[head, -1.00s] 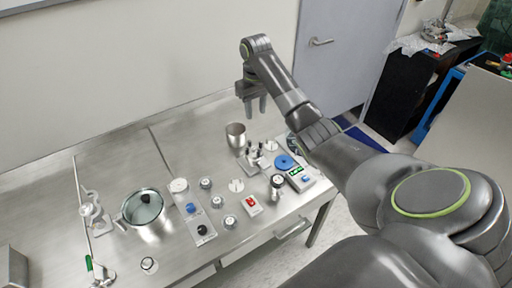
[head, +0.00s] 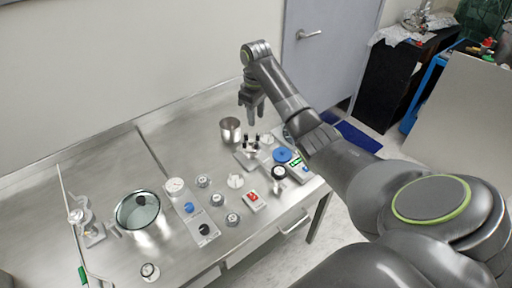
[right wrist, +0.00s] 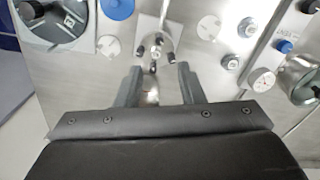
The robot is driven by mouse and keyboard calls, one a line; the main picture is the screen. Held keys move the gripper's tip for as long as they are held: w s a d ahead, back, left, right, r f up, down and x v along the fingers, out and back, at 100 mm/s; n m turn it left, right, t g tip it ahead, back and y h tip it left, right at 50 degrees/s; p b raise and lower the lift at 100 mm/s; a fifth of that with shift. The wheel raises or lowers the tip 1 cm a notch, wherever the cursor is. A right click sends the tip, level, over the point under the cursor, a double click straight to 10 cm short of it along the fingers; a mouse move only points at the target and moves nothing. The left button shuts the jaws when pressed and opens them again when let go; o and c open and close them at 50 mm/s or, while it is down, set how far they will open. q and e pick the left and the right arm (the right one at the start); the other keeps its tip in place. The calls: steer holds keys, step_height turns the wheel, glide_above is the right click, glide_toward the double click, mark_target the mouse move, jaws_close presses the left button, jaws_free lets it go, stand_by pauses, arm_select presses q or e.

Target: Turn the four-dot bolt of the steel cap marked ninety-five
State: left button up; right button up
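My right gripper (head: 252,115) points down above the bench, over a small steel plate (head: 246,159) with several black-topped posts. In the right wrist view the gripper (right wrist: 158,78) has its two fingers apart, with nothing between them, and the posts (right wrist: 155,47) stand just beyond the fingertips. Small round steel caps (head: 203,181), (head: 217,199), (head: 232,219) stand in a slanted row on the bench. Their markings and dots are too small to read, so I cannot tell which is ninety-five. Caps also show in the right wrist view (right wrist: 248,27). My left gripper is not seen.
A steel cup (head: 230,130) stands left of the gripper. A blue disc (head: 282,155), a box with a green display (head: 296,162) and a red-labelled block (head: 253,197) are close by.

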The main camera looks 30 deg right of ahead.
mark_target(256, 143)
step_height(256, 143, down, 12)
steer(key=shift+r+p, duration=0.15)
steer(key=shift+p, duration=0.75)
jaws_close()
